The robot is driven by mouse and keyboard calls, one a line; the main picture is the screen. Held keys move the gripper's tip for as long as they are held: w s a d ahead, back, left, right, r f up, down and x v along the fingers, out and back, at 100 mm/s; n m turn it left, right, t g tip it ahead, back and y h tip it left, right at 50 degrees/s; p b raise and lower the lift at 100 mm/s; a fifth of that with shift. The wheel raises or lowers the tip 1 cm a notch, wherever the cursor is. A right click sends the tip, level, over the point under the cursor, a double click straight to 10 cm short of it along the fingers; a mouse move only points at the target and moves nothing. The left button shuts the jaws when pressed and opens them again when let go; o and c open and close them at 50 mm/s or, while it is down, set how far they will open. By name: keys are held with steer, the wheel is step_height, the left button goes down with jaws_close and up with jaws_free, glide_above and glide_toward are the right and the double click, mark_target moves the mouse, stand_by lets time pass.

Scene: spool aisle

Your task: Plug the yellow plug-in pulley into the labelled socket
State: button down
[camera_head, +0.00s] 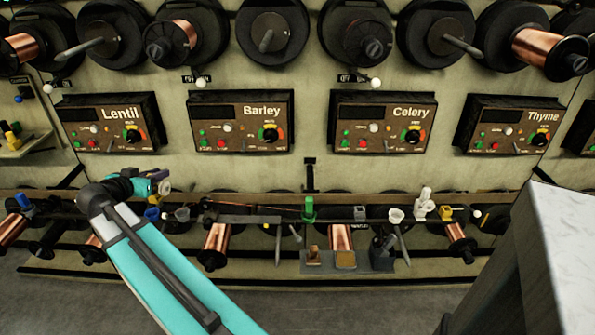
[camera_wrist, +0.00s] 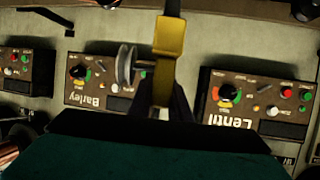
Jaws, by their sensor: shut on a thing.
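My gripper (camera_head: 150,184) is low in front of the wall, below the Lentil and Barley boxes, in the head view. In the wrist view my gripper (camera_wrist: 166,98) is shut on the yellow plug-in pulley (camera_wrist: 170,37), a yellow bracket that stands up between the fingers. A grey wheel (camera_wrist: 125,65) shows at its left side and seems part of it. The wheel also shows as a small pale disc in the head view (camera_head: 164,187). Small labels sit by pale knobs under the upper spools. I cannot tell which socket is the labelled one.
Control boxes Lentil (camera_head: 110,122), Barley (camera_head: 241,121), Celery (camera_head: 382,122) and Thyme (camera_head: 508,124) line the wall. Small parts, including a green one (camera_head: 309,209) and white cups, stand along the lower rail. A grey block (camera_head: 560,250) fills the right foreground.

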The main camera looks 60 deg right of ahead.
steer(key=s+d+f+m+g+y+b, duration=0.2)
steer(key=s+d+m+g, duration=0.8)
steer(key=s+d, duration=1.5)
steer(key=s+d+f+m+g+y+b, duration=0.1)
steer(key=s+d+m+g, duration=0.1)
steer(key=s, duration=0.9)
steer(key=s+d+f+m+g+y, duration=0.1)
steer(key=s+d, duration=0.4)
steer(key=s, duration=0.7)
steer(key=s+d+f+m+g+y+b, duration=0.1)
steer(key=s+d+m+g+y, duration=0.2)
steer(key=s, duration=0.8)
steer(key=shift+s+d+f+b, duration=0.2)
steer(key=shift+d+f+b, duration=0.15)
steer(key=shift+d, duration=0.1)
steer(key=shift+b, duration=0.4)
steer(key=shift+f+b, duration=1.5)
steer(key=shift+f, duration=0.3)
steer(key=shift+b, duration=0.5)
